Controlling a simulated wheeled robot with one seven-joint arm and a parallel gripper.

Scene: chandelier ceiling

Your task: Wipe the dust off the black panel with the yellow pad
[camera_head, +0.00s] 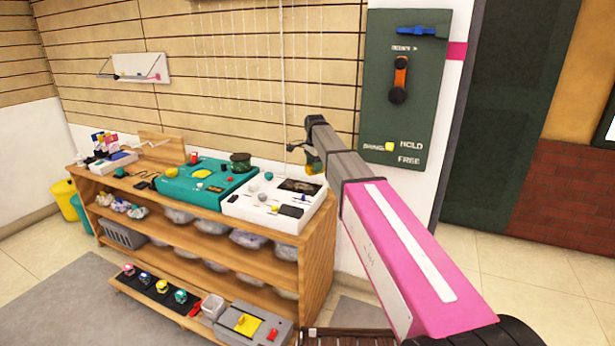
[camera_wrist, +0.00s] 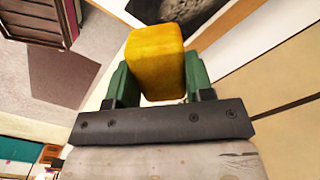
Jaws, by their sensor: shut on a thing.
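My gripper (camera_head: 311,158) is at the right end of the wooden shelf unit, above the white box (camera_head: 250,208). In the wrist view, its green fingers (camera_wrist: 157,82) are shut on the yellow pad (camera_wrist: 156,58). The black panel (camera_head: 300,187) lies on the top of the white box, towards its back right. It also shows at the top edge of the wrist view (camera_wrist: 147,10), with a grey, mottled dust patch on it. The pad appears apart from the panel, above it; the exact gap is hard to tell.
A teal box (camera_head: 183,190) with a yellow piece stands left of the white box. Small items lie on the white box's front part. A green wall board (camera_head: 408,90) with levers hangs at right. The shelf top (camera_head: 120,185) holds more clutter at left.

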